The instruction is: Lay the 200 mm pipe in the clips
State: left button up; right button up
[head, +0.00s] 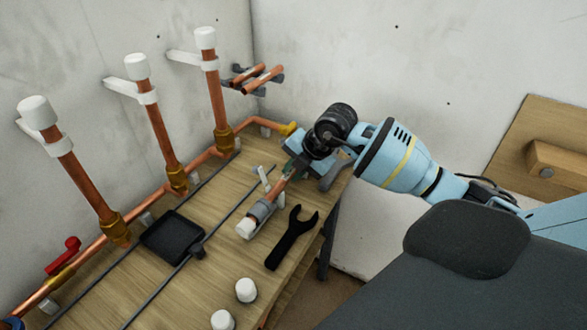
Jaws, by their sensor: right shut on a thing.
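My right gripper (290,170) is at the back right of the wooden bench and is shut on a short copper pipe (278,188). The fingertips are partly hidden by the dark wrist. The pipe slants down-left from the jaws to a grey collar (262,209) and a white cap (245,229). White clip-like pieces (264,179) stand beside it; I cannot tell whether the pipe touches them. Two more copper pipes (262,79) lie on a dark wall rack (240,80). No pipe length can be read. My left gripper is not in view.
Three upright copper pipes (158,136) with white caps stand along the left wall in brackets. A black tray (172,236), a dark spanner (291,238) and two loose white caps (246,290) lie on the bench (215,280). A red-handled valve (65,256) is at left.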

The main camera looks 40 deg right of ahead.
jog(key=o, duration=0.9)
pick_arm(q)
jog(key=shift+s, duration=0.1)
jog(key=shift+s, duration=0.15)
pick_arm(e)
jog(key=shift+r, duration=0.1)
pick_arm(q)
jog(key=shift+w+r, duration=0.25)
jog(key=shift+w, duration=0.35)
pick_arm(e)
jog(key=shift+v, duration=3.9)
pick_arm(q)
jog(key=shift+s+f, duration=0.1)
jog(key=shift+s, duration=0.4)
